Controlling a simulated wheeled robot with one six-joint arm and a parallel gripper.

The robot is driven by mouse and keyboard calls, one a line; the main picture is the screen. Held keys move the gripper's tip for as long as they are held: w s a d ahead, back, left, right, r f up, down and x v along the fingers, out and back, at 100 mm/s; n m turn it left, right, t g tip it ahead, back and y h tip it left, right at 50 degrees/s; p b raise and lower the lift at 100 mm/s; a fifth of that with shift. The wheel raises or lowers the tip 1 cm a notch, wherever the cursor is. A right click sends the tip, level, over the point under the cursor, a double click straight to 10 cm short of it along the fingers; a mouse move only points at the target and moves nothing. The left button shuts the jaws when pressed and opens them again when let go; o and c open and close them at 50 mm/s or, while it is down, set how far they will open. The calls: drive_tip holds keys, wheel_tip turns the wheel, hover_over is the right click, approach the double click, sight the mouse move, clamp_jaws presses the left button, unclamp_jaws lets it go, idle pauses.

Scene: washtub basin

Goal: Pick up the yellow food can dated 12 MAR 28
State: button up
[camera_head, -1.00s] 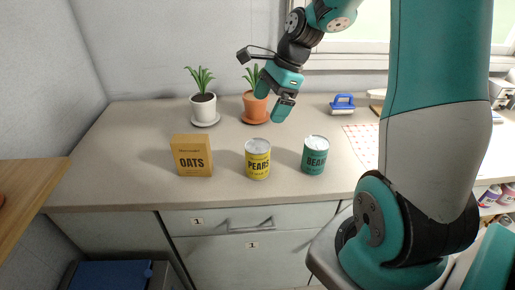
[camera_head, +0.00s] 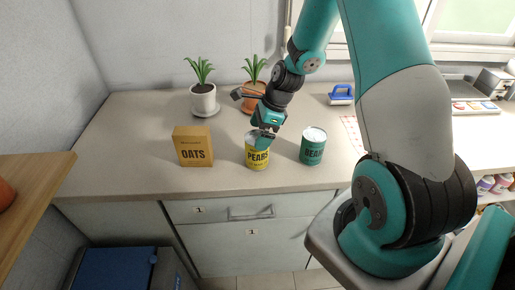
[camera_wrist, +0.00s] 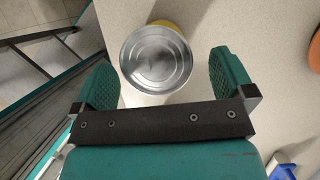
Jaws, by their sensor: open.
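The yellow can (camera_head: 257,156) labelled PEARS stands upright on the counter between the oats box and a green can. Small print shows under its name, but the date is too small to read. In the wrist view its silver lid (camera_wrist: 156,60) shows from above, with a sliver of yellow at its far edge. My gripper (camera_head: 264,143) is at the can's top in the head view and partly covers it. In the wrist view my open gripper (camera_wrist: 166,82) has one finger on each side of the lid, with a gap visible on both sides.
The oats box (camera_head: 193,147) stands left of the can and the green can (camera_head: 313,147) stands right. A white pot (camera_head: 203,99) and an orange pot (camera_head: 252,104) are behind. A blue-handled brush (camera_head: 341,96) lies at the back right. The counter's front left is clear.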

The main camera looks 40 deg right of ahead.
drive_tip(key=shift+s+p+x, duration=0.2)
drive_tip(key=shift+p+x, duration=0.45)
drive_tip(key=shift+x, duration=1.55)
drive_tip(key=c, duration=1.1)
drive_tip(key=shift+c, duration=0.5)
drive_tip(key=shift+r, duration=0.1)
